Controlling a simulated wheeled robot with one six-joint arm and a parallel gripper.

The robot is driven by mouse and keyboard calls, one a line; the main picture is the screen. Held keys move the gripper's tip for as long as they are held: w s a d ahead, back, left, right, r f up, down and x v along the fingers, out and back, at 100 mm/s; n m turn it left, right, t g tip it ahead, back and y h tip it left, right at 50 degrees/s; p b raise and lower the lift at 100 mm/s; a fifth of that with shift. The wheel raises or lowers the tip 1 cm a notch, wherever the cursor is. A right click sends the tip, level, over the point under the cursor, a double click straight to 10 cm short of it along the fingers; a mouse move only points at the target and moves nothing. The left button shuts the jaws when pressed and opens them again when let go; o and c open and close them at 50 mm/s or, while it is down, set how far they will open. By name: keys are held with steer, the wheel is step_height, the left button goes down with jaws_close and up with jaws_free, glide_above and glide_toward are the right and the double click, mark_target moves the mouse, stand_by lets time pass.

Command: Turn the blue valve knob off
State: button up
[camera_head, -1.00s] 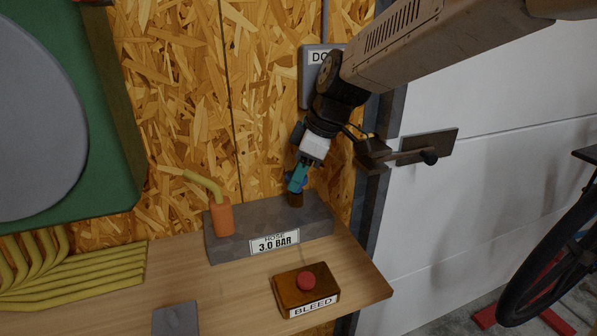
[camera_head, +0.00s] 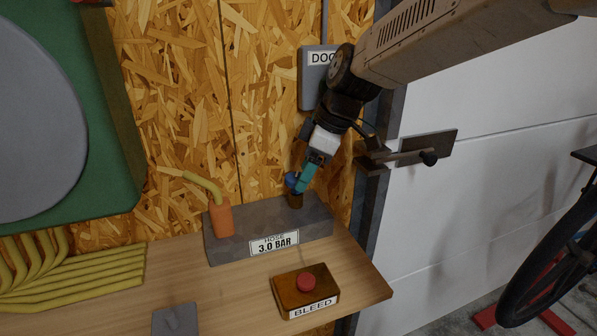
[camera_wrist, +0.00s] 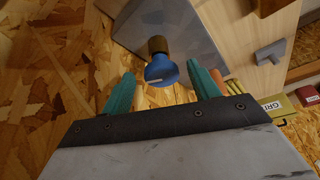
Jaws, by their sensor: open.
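The blue valve knob (camera_head: 291,180) sits on a short brass stem (camera_head: 295,201) at the right end of the grey block labelled HOSE 3.0 BAR (camera_head: 226,246). In the wrist view the blue knob (camera_wrist: 160,72) shows a pale line on its face and lies between my two teal fingers, with a gap visible on each side. My gripper (camera_head: 306,178) is open at the knob, slanting down from the upper right. In the head view its teal fingers cover part of the knob's right side.
An orange fitting (camera_head: 221,218) with a yellow hose stands at the block's left end. A box with a red button labelled BLEED (camera_head: 289,296) sits in front on the bench (camera_head: 231,287). A door handle (camera_head: 410,157) is right of my wrist. An OSB wall is close behind.

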steer(key=s+d, duration=0.2)
steer(key=d, duration=0.8)
steer(key=shift+s+d, duration=0.25)
